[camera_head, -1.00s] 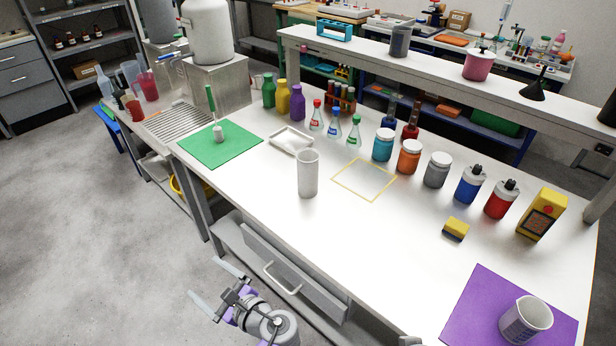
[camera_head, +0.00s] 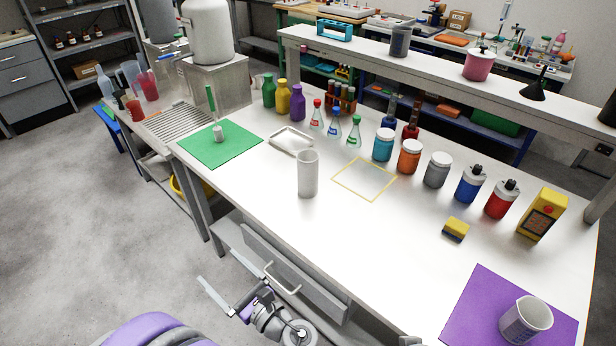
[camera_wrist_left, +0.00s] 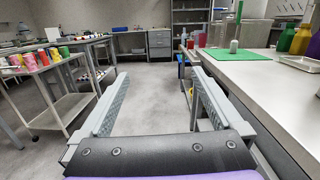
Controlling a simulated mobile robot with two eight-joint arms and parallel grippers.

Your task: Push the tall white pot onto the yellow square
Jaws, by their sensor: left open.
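The tall white pot (camera_head: 308,174) stands upright on the white bench, near its front edge. The yellow square (camera_head: 364,179) is a thin outline on the bench top, to the right of the pot and a little apart from it. My left gripper (camera_head: 226,290) is low in front of the bench, below the top's level and away from the pot. In the left wrist view its two fingers (camera_wrist_left: 158,103) are spread wide with nothing between them. The pot is not seen in the left wrist view. My right gripper is not seen.
A white tray (camera_head: 291,141) lies behind the pot. A green mat (camera_head: 232,152) with a brush is to the left. Jars and bottles line the back, including an orange-red jar (camera_head: 409,157). A sponge (camera_head: 456,229) and a purple mat (camera_head: 466,312) are to the right.

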